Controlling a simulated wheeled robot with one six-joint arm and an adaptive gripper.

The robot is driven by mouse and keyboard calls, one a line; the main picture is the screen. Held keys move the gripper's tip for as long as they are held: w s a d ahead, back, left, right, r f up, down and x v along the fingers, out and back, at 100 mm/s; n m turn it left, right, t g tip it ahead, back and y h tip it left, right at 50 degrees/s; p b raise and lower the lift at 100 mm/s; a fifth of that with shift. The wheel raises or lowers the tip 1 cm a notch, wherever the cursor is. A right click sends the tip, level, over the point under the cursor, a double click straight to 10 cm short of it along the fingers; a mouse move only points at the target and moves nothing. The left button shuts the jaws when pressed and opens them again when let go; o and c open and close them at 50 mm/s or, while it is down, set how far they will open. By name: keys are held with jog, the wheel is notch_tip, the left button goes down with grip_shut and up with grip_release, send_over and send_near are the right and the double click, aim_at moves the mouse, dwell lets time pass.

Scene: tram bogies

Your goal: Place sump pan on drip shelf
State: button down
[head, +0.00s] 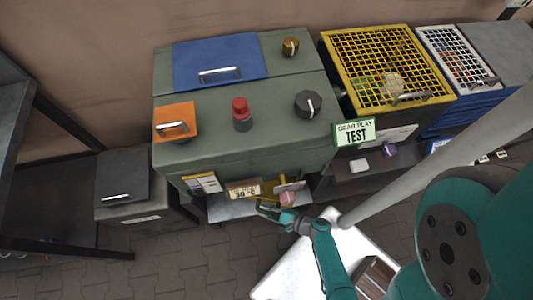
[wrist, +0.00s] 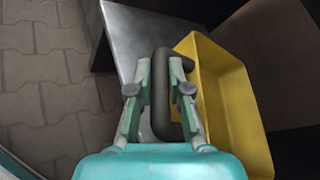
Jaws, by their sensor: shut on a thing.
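The sump pan is a yellow open tray (wrist: 232,110) with a dark looped handle (wrist: 160,95). My gripper (wrist: 160,75) is shut on that handle in the wrist view. In the head view, a little of the yellow pan (head: 268,187) shows beyond my gripper (head: 268,208), under the front of the green machine. The drip shelf is a grey metal plate (head: 232,209) low beneath the machine; it also shows in the wrist view (wrist: 130,35). The pan overlaps the shelf's right side in the wrist view. I cannot tell whether they touch.
The green machine (head: 235,140) overhangs the shelf and carries hanging tags (head: 243,189). A pink knob (head: 287,198) is close to my gripper. A white surface (head: 300,272) lies in front. A dark grey lidded box (head: 122,185) stands left; paved floor (head: 190,260) is open at front left.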

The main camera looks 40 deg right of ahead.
notch_tip(320, 180, down, 6)
jog(key=c, duration=1.1)
grip_release()
